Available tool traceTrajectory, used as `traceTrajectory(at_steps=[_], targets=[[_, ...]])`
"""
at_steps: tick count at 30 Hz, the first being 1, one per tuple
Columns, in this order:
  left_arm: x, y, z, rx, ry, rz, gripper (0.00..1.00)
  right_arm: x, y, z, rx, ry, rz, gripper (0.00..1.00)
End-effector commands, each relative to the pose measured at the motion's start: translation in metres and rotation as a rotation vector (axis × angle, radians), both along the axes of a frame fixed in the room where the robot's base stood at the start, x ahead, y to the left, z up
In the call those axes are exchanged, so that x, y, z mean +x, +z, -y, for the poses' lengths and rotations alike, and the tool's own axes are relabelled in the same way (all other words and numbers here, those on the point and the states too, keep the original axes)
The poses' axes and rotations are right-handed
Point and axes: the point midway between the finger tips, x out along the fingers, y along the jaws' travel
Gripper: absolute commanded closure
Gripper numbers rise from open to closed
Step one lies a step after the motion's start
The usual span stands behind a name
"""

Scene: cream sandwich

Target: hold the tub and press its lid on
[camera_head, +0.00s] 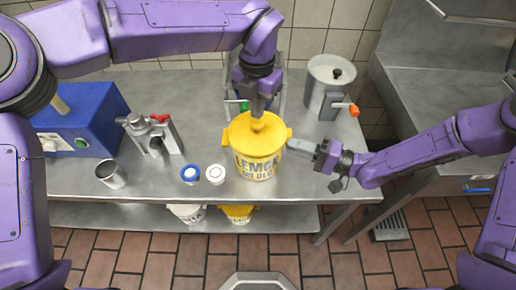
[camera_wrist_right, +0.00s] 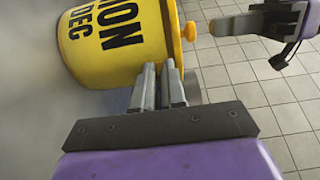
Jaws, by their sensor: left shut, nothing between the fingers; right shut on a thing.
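The yellow tub (camera_head: 257,163) with dark lettering stands upright on the steel table; it also shows, turned on its side, in the right wrist view (camera_wrist_right: 112,38). Its yellow lid (camera_head: 243,133) with a round knob lies on top; I cannot tell whether it is fully seated. My left gripper (camera_head: 257,112) is shut and empty, pointing down just above the knob. In the right wrist view, a small gap shows between the left fingertips and the knob (camera_wrist_right: 190,31). My right gripper (camera_head: 291,145) is shut on the tub's right-hand handle (camera_wrist_right: 171,67), which the fingers partly hide.
A steel pot (camera_head: 322,85) with an orange-tipped lever stands behind right. On the left are a blue machine (camera_head: 80,125), a metal press (camera_head: 158,135), a steel cup (camera_head: 110,174) and two small round items, one blue-rimmed (camera_head: 190,174), one white (camera_head: 216,175). More tubs sit on the lower shelf.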

Motion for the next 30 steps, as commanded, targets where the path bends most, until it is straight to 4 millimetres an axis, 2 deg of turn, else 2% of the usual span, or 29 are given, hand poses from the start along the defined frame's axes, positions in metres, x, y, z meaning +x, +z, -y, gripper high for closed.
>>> traceTrajectory(at_steps=[16, 26, 27, 29, 30], targets=[[0.001, 0.040, 0.000, -0.001, 0.000, 0.002, 1.00, 0.000, 0.000, 0.000, 0.000, 0.000, 0.000, 1.00], [0.000, 0.045, 0.000, -0.001, 0.000, 0.000, 1.00, 0.000, 0.000, 0.000, 0.000, 0.000, 0.000, 1.00], [0.000, 0.045, 0.000, -0.001, 0.000, 0.000, 1.00, 0.000, 0.000, 0.000, 0.000, 0.000, 0.000, 0.80], [0.000, 0.045, 0.000, -0.001, 0.000, 0.000, 1.00, 0.000, 0.000, 0.000, 0.000, 0.000, 0.000, 0.60], [0.000, 0.044, 0.000, -0.001, 0.000, 0.000, 1.00, 0.000, 0.000, 0.000, 0.000, 0.000, 0.000, 0.60]])
